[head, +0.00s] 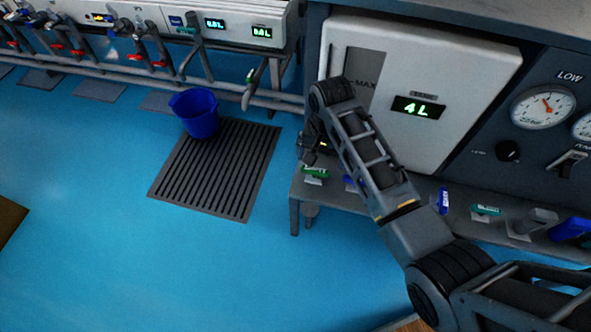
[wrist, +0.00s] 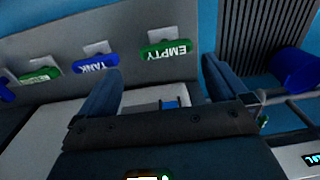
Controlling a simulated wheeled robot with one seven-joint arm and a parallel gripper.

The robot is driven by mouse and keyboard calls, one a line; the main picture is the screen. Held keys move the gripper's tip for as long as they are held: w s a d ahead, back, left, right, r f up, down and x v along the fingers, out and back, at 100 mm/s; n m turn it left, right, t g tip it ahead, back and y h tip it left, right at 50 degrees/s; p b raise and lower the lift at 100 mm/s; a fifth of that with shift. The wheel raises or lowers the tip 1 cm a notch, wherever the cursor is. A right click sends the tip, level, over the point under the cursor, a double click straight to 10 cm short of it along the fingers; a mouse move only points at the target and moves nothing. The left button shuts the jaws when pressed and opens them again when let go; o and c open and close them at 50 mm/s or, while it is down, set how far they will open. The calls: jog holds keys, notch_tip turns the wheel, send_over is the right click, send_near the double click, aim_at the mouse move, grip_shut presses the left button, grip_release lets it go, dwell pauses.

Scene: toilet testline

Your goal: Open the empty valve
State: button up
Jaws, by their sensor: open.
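The empty valve has a green handle with white EMPTY lettering. It shows in the wrist view (wrist: 168,49) between and beyond my finger tips, and in the head view (head: 315,173) at the left end of the grey ledge. My gripper (head: 311,147) is open just above that handle in the head view, partly hidden by my own arm. In the wrist view my gripper (wrist: 157,80) has its two fingers wide apart with nothing between them. The handle looks apart from both fingers. The lettering appears upside down in the wrist view.
The white tank panel (head: 440,75) reads 4 L. A blue bucket (head: 197,113) stands on the floor grate (head: 225,185). The blue floor in front is clear.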

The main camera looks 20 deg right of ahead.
aim_at(316, 170)
jog(key=shift+w+a+r, duration=0.15)
jog(key=shift+w+a, duration=0.05)
jog(key=shift+w, duration=0.4)
notch_tip(316, 170, down, 8)
jog(key=b, duration=0.2)
jog(key=shift+r+b, duration=0.25)
jog(key=shift+b, duration=0.05)
jog(key=c, duration=0.8)
